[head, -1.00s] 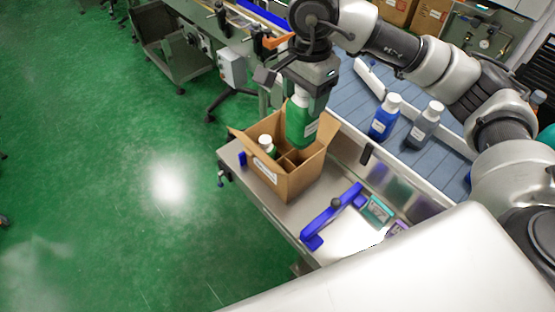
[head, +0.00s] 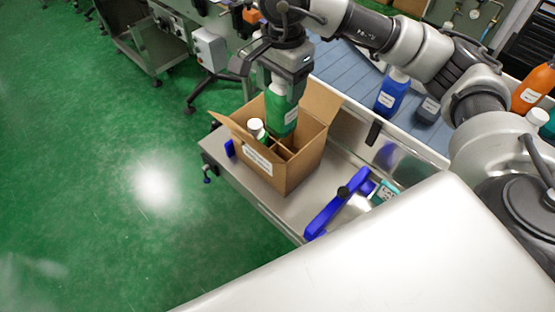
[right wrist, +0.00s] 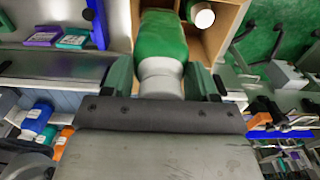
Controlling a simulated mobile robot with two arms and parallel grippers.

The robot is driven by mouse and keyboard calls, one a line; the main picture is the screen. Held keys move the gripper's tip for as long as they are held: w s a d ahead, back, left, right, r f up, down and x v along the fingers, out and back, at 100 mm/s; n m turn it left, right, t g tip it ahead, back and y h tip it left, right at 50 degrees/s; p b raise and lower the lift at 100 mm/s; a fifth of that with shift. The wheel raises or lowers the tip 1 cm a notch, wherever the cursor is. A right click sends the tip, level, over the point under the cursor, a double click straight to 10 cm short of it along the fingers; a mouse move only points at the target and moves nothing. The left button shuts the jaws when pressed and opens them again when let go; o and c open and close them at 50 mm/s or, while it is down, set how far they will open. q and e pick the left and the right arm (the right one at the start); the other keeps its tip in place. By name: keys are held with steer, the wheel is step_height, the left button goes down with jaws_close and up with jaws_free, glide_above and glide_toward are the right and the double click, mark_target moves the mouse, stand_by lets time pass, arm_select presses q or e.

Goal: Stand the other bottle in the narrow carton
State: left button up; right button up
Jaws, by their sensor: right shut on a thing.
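A green bottle with a white neck (head: 278,110) hangs upright in my right gripper (head: 282,92), with its lower part inside the open carton. The right wrist view shows the same green bottle (right wrist: 160,40) between the two fingers (right wrist: 165,82). The narrow brown carton (head: 282,180) stands on the steel table with its flaps spread and dividers inside. Another bottle with a white cap (head: 256,126) stands in the carton's left compartment; its cap also shows in the right wrist view (right wrist: 202,15). The held bottle's base is hidden by the carton wall. My left gripper is not in view.
A blue handled tool (head: 338,202) and a teal box (head: 384,192) lie on the table right of the carton. A blue bottle (head: 391,95), a grey bottle (head: 428,110) and an orange bottle (head: 533,88) stand on or near the conveyor behind.

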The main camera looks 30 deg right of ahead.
mark_target(282, 129)
step_height(282, 129, down, 13)
steer(key=shift+s+r+p, duration=0.1)
steer(key=shift+p, duration=0.8)
step_height(282, 129, down, 5)
steer(key=shift+r, duration=0.1)
steer(key=shift+f+b, duration=0.5)
steer(key=shift+f, duration=0.2)
steer(key=o, duration=1.2)
steer(key=shift+c, duration=0.2)
steer(key=shift+r, duration=0.15)
